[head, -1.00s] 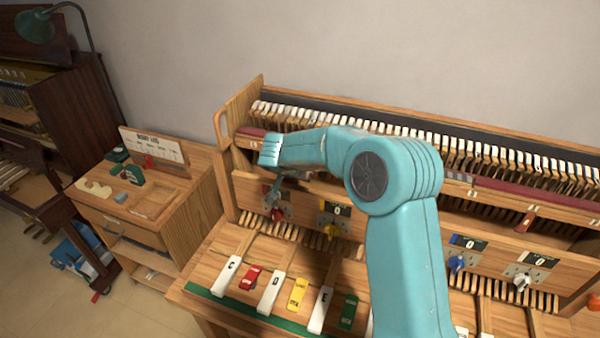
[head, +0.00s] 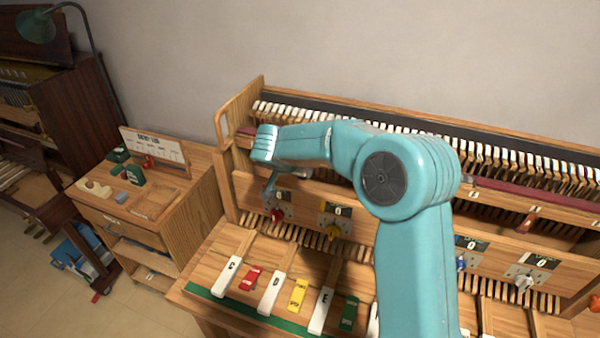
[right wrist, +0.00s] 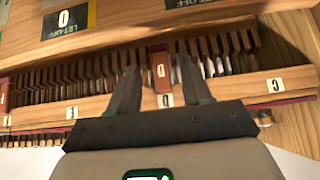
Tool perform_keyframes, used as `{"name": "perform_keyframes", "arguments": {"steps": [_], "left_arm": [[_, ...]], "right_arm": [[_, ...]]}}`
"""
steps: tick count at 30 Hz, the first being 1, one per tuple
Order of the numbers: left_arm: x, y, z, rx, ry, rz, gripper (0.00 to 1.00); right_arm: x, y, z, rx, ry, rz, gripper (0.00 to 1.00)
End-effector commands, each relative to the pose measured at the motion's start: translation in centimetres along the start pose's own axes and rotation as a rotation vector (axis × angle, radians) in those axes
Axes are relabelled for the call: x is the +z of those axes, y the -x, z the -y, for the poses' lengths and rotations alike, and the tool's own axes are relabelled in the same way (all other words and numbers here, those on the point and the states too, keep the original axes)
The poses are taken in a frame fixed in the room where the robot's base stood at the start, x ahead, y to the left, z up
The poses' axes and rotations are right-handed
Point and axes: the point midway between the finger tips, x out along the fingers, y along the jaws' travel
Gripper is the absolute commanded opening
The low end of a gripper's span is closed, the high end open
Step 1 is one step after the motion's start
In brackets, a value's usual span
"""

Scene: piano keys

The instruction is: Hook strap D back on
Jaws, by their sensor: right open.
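A red-brown strap (right wrist: 161,72) with a small white label hangs at the D place, above the rail tag "D" (right wrist: 165,100) in the right wrist view. My right gripper (right wrist: 156,68) is open, and the strap shows between its two fingers; I cannot tell whether either finger touches it. In the head view the right gripper (head: 271,184) is at the left end of the keyboard case, mostly hidden by my own arm. The strap is hidden there. My left gripper is not in view.
The wooden rail (right wrist: 220,94) and a row of wooden parts (right wrist: 80,85) lie close around the fingers. A wooden side wall (right wrist: 292,50) stands at right. Another red strap (head: 527,221) hangs farther right in the head view. A side cabinet (head: 185,190) stands left.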

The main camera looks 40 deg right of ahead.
Motion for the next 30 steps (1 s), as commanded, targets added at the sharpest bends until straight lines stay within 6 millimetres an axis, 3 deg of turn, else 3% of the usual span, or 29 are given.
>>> {"name": "perform_keyframes", "arguments": {"steps": [6, 13, 19, 30], "left_arm": [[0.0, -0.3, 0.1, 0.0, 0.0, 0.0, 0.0], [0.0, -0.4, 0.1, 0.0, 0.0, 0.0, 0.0], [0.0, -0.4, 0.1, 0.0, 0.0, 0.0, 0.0], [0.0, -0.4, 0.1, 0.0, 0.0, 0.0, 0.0]], "right_arm": [[-0.1, 6.1, 0.1, -0.007, 0.0, -0.003, 0.49], [-0.1, 10.7, 0.0, -0.004, 0.0, -0.004, 0.49], [-0.1, 12.2, 0.0, -0.002, 0.0, -0.002, 0.49], [-0.1, 12.3, -0.1, -0.001, -0.001, -0.002, 0.49]]}}
